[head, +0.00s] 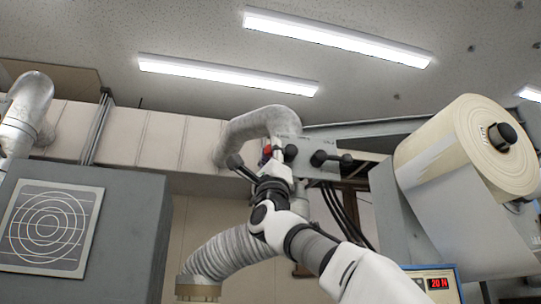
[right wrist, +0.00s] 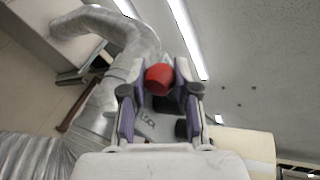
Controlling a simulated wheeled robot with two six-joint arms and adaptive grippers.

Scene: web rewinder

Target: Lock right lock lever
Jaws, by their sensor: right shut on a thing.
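A lock lever with a red knob (head: 267,150) stands on the grey control panel (head: 313,143) in the middle of the head view. My right gripper (head: 268,160) reaches up to it from below and is shut on it. In the right wrist view the red knob (right wrist: 158,78) sits between the two fingertips, which flank it on both sides. The word LOCK shows on the panel (right wrist: 148,125) behind the fingers. The lever's shaft is mostly hidden by my gripper. My left gripper is not in view.
Black-knobbed levers (head: 319,158) stand on the panel close to the right of my gripper. A silver duct (head: 250,124) curves behind it, and a ribbed hose (head: 235,250) hangs below. A large paper roll (head: 465,150) is at right, a grey cabinet (head: 135,225) at left.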

